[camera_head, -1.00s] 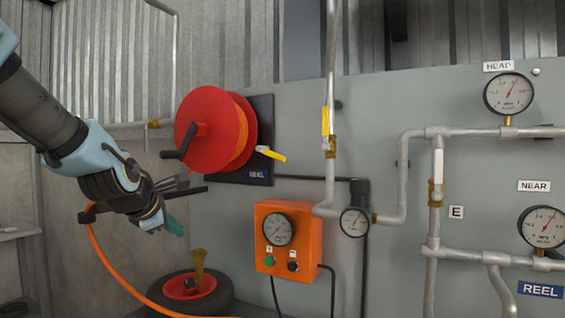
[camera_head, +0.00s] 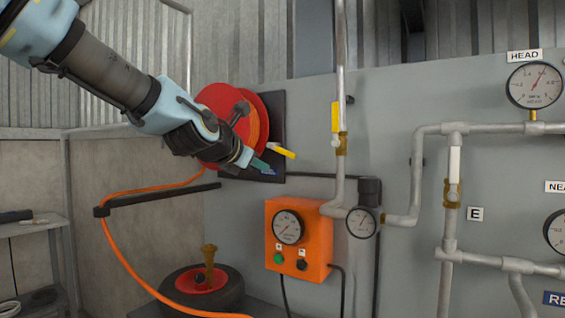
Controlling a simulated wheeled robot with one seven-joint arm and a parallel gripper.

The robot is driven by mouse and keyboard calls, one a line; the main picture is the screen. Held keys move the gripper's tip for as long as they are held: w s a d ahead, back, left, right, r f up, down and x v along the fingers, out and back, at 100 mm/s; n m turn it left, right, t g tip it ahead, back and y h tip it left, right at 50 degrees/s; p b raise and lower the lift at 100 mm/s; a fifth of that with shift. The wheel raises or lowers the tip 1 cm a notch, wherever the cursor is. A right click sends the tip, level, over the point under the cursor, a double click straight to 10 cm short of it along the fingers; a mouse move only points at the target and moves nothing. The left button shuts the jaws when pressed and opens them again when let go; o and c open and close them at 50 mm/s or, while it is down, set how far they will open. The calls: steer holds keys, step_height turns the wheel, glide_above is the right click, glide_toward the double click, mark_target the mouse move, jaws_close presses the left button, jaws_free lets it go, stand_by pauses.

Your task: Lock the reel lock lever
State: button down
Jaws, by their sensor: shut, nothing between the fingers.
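The reel lock lever (camera_head: 283,151) is a short yellow handle at the lower right of the red hose reel (camera_head: 218,100), tilted slightly down to the right. My gripper (camera_head: 268,171) is shut and empty. Its teal fingertips show just below and left of the lever, in front of the reel's dark backing plate (camera_head: 277,115). I cannot tell whether they touch the lever.
An orange box (camera_head: 300,240) with a gauge and buttons is below right. A yellow-handled valve (camera_head: 336,118) on a vertical pipe stands right of the lever. A dark bar (camera_head: 160,197) and orange hose (camera_head: 135,270) are at left. A wheel (camera_head: 203,290) lies below.

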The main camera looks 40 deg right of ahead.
mark_target(285, 152)
steer(key=x, duration=0.9)
steer(key=shift+d, duration=0.3)
steer(key=r+p, duration=0.1)
steer(key=s+r+p, duration=0.1)
steer(key=r, duration=0.1)
steer(key=shift+d+r+p, duration=0.2)
steer(key=shift+p, duration=0.2)
